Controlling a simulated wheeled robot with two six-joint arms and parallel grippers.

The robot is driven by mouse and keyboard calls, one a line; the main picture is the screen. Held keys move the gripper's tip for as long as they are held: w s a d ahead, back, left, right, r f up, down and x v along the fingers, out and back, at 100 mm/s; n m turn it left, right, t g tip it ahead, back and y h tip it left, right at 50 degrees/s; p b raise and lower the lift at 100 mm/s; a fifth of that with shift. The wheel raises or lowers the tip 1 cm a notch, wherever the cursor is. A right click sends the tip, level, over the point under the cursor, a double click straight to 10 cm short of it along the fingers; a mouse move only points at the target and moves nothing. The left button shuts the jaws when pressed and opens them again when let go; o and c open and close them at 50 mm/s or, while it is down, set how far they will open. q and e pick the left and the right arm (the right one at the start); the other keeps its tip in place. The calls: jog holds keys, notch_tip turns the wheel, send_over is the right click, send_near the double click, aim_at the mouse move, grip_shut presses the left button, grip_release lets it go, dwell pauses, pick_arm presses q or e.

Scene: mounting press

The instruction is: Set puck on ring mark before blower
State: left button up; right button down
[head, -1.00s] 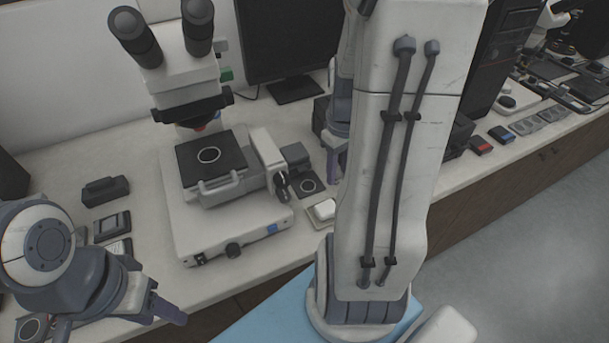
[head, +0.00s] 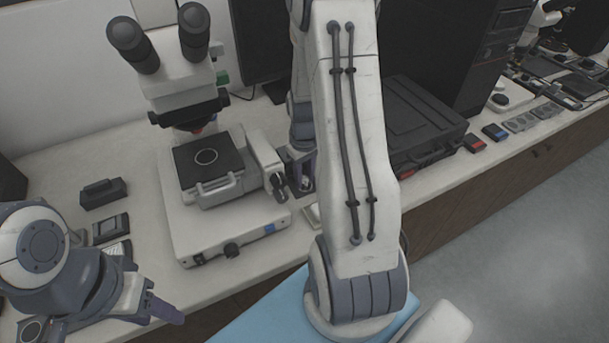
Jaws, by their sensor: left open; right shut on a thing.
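My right gripper (head: 301,172) is at the right side of the microscope, low over the bench where a dark pad with a ring mark lies. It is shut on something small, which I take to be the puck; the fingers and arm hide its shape. The pad's ring is now mostly covered, so I cannot tell whether the puck touches it. I cannot make out the blower for certain. My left gripper (head: 112,320) is open at the lower left, apart from these things. A pale ring (head: 206,156) also shows on the microscope's dark stage (head: 200,176).
The microscope (head: 185,90) stands close on the left of my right gripper. A black case (head: 415,120) and a computer tower (head: 485,60) stand to the right. A dark ring-marked piece (head: 33,328) lies at lower left. A white item (head: 312,216) is partly hidden by my arm.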

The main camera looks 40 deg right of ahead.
aim_at(305, 180)
jog(key=shift+f, duration=0.1)
jog(key=shift+f, duration=0.15)
jog(key=c, duration=0.6)
grip_release()
jog(key=shift+o, duration=0.2)
jog(key=shift+r, duration=0.2)
notch_tip(305, 180, up, 12)
